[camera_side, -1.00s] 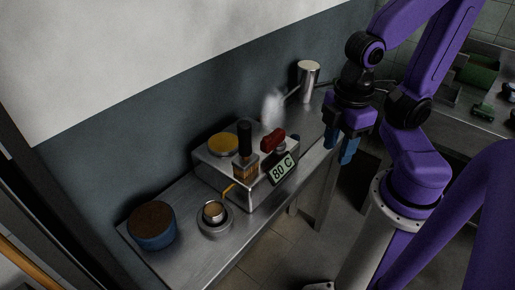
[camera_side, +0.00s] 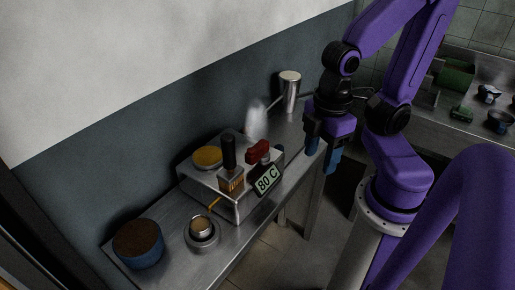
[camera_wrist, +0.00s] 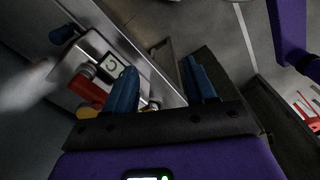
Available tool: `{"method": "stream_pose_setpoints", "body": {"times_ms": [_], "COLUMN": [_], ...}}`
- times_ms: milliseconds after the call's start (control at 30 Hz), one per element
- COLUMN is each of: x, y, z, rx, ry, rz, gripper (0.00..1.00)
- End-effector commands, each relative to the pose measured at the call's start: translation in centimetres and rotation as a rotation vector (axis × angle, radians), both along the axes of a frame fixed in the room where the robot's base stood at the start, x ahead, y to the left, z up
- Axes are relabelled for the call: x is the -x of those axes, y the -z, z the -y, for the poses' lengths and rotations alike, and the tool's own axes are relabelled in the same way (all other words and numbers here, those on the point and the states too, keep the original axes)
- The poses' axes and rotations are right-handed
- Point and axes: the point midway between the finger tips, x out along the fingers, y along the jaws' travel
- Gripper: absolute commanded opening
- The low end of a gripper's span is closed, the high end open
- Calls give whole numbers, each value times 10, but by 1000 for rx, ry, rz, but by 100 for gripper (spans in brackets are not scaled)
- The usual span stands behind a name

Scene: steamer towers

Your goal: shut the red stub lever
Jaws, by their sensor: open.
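The red stub lever (camera_side: 257,151) sits on the front right of a metal steamer box (camera_side: 226,205), beside a display reading 80 C (camera_side: 267,180). In the wrist view the red lever (camera_wrist: 87,90) is left of my fingers. My gripper (camera_side: 322,153) is open and empty, to the right of the lever and apart from it. Its two blue fingers also show in the wrist view (camera_wrist: 160,75). White steam (camera_side: 255,117) rises behind the lever.
A black-handled portafilter (camera_side: 229,155) stands left of the lever. A metal pitcher (camera_side: 290,92) stands behind, near the steam. A cup (camera_side: 202,226) on a round scale and a blue tub (camera_side: 138,245) are at the bench's near left end. Bench space right of the box looks clear.

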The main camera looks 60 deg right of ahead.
Motion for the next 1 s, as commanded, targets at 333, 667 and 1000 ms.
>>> {"method": "stream_pose_setpoints", "body": {"times_ms": [333,667,1000], "x": [-69,-144,-169], "y": [-38,-82,-97], "z": [-12,1,13], "rx": [11,26,29], "ry": [-165,-374,-466], "rz": [5,-1,-7], "gripper": [55,55,55]}}
